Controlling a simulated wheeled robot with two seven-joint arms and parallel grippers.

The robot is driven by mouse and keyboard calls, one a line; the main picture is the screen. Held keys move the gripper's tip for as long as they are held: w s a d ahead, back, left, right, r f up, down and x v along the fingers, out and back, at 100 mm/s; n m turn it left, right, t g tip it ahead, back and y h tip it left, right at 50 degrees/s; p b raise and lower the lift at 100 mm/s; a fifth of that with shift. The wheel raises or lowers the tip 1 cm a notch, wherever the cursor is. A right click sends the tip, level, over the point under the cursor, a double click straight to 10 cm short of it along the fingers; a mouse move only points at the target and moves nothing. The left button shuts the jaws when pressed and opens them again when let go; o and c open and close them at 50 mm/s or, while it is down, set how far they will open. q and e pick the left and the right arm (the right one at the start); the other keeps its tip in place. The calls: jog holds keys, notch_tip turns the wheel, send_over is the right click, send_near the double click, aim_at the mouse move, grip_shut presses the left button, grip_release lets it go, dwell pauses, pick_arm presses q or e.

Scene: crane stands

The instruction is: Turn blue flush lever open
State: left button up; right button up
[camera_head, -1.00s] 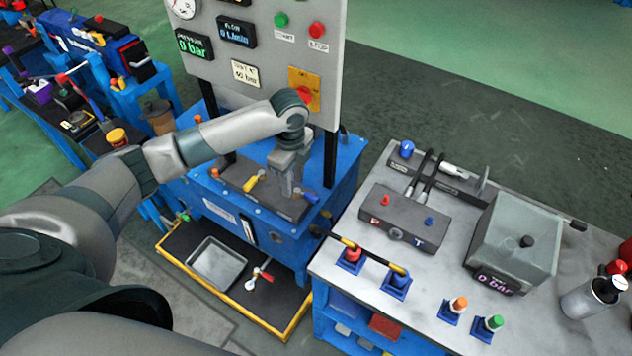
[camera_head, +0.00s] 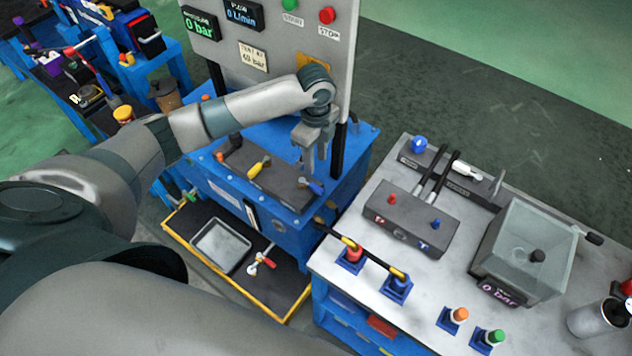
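The blue flush lever (camera_head: 315,187) is on the dark top plate of the blue stand, at its right end. A yellow lever (camera_head: 258,168) sits on the same plate to its left. My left gripper (camera_head: 314,165) points down just above and behind the blue lever in the picture. Its two fingers look apart, with a gap between them and nothing held. I cannot tell whether a fingertip touches the lever. My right gripper is not in view.
A grey panel (camera_head: 290,50) with gauges and buttons rises behind my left arm. A grey workbench (camera_head: 400,325) with a hose, fittings and a clear box (camera_head: 525,245) stands to the right. A metal tray (camera_head: 220,245) lies on the yellow-edged shelf below.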

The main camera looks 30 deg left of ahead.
aim_at(316, 186)
pick_arm(q)
notch_tip(316, 186, down, 12)
jog(key=shift+f+p, duration=0.1)
jog(key=shift+p, duration=1.05)
grip_shut()
